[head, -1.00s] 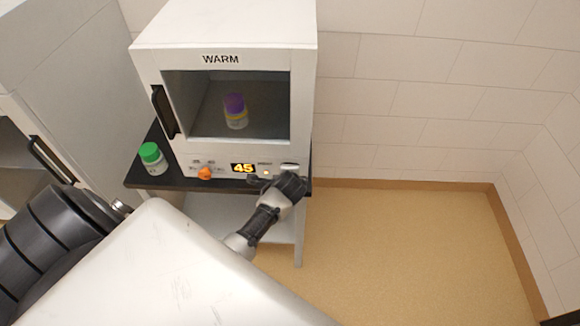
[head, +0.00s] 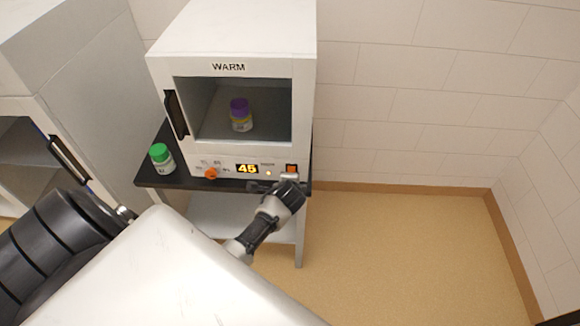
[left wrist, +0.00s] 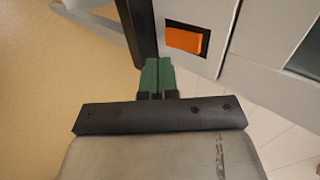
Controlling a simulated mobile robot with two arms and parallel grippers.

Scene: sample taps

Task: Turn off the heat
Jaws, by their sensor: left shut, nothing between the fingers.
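The white warming cabinet (head: 232,27) marked WARM stands on a dark-topped stand. Its front panel has an orange knob (head: 211,173), a lit display (head: 247,168) reading 45, a small lit orange lamp (head: 268,173) and an orange rocker switch (head: 291,168) at the right end. The switch shows large and orange in the left wrist view (left wrist: 184,40). My left gripper (head: 288,179) is just below the switch, and its green fingers (left wrist: 157,76) are shut with nothing between them. The fingertips appear apart from the switch. My right gripper is not in view.
A purple-capped bottle (head: 240,115) stands inside the cabinet. A green-capped bottle (head: 161,158) stands on the black stand top (head: 152,177) left of the cabinet. Another cabinet (head: 70,70) is at the left. The tan floor (head: 400,250) at right is clear.

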